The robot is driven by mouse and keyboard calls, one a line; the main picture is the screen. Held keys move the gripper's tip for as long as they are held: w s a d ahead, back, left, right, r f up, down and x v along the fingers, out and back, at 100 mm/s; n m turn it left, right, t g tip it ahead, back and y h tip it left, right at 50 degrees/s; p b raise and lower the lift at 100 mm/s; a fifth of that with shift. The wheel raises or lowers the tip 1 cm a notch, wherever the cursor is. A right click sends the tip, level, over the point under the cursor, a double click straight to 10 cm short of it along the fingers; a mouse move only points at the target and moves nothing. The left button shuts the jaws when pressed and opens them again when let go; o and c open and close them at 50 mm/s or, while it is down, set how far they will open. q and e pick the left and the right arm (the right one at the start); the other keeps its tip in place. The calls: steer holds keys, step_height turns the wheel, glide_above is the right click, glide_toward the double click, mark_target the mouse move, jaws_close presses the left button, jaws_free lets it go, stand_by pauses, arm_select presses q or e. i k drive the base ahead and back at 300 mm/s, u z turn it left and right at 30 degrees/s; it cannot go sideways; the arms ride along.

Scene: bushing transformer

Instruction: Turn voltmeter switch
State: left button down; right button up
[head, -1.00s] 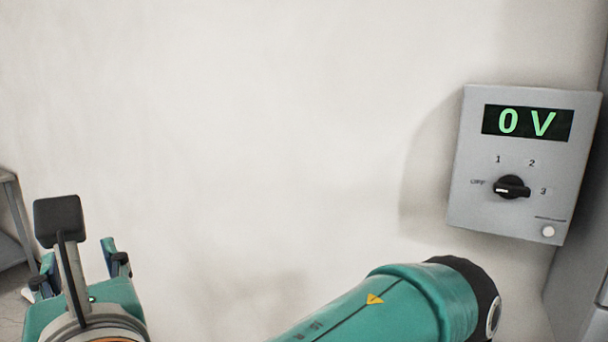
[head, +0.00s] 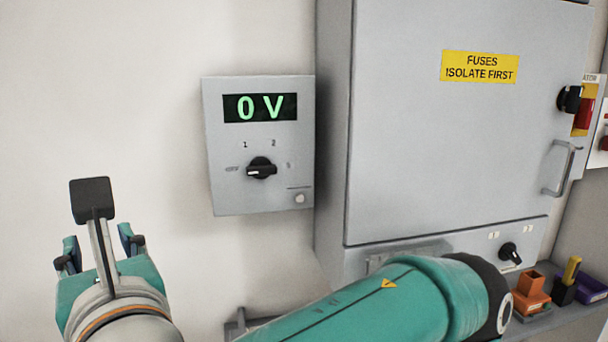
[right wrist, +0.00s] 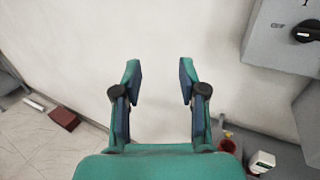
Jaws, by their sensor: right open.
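The voltmeter switch (head: 261,168) is a black rotary knob on a grey wall box (head: 225,195). Its white mark points left, towards OFF. The green display (head: 260,107) above it reads 0 V. My right gripper (head: 100,243) is open and empty, in front of the white wall, left of and below the switch in the head view. In the right wrist view its fingers (right wrist: 160,80) stand wide apart, touching nothing. There the knob (right wrist: 308,33) shows at the upper right edge, with its box partly cut off. My left gripper is not in view.
A grey fuse cabinet (head: 420,150) stands right of the box and sticks out from the wall. A shelf below it holds an orange holder (head: 530,294) and a purple bin (head: 588,287). The wall left of the box is bare. My teal arm link crosses the bottom.

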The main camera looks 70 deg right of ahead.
mark_target(260, 167)
steer(key=z, duration=0.8)
steer(key=i, duration=0.5)
steer(key=u, duration=0.3)
steer(key=k, duration=0.45)
steer(key=z, duration=0.35)
